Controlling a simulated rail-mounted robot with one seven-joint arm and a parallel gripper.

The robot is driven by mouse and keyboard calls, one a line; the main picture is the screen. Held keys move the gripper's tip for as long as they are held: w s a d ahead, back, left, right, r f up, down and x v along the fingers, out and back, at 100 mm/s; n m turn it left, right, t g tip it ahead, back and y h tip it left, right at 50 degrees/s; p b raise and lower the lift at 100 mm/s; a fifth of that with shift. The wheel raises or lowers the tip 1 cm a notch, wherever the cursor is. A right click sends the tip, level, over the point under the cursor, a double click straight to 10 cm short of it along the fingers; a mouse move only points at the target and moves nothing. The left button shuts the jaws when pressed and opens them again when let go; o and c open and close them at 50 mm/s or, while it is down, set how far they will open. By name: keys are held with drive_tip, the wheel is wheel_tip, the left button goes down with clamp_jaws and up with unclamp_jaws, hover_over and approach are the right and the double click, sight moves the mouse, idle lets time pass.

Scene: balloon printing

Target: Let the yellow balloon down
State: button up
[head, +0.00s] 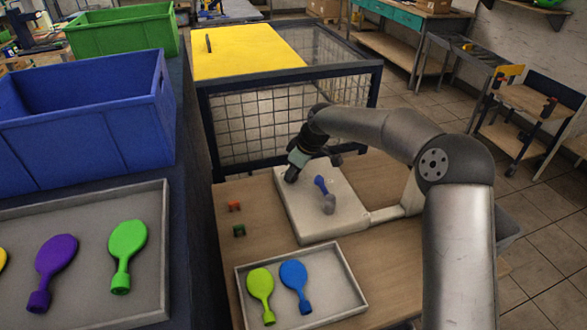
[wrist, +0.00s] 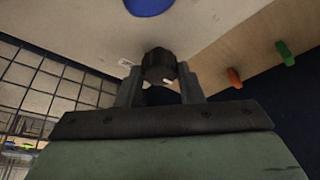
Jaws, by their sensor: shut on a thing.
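A yellow balloon (head: 3,259) shows only in part, cut off by the left edge of the head view, in the left grey tray (head: 95,315). My gripper (head: 291,176) is low over the far left part of a pale board (head: 305,222) on the wooden table. In the wrist view my gripper (wrist: 160,85) is shut on a dark ribbed knob (wrist: 158,64), one finger on each side. A blue piece (head: 321,184) and a grey piece (head: 328,204) are on the board, right of my gripper. Blue also shows at the wrist view's top edge (wrist: 149,6).
A red block (head: 234,206) and a green block (head: 239,230) sit left of the board. A front tray (head: 338,312) holds lime and blue balloons. The left tray also holds purple and green ones. A blue crate (head: 85,120) and a yellow-topped mesh cage (head: 250,50) stand behind.

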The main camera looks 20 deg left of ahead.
idle(0.3)
drive_tip(key=o, duration=1)
drive_tip(key=b+v, duration=0.1)
drive_tip(key=v, duration=1.6)
drive_tip(key=shift+r+b, duration=0.25)
drive_tip(key=shift+b, duration=0.1)
drive_tip(key=shift+d, duration=0.1)
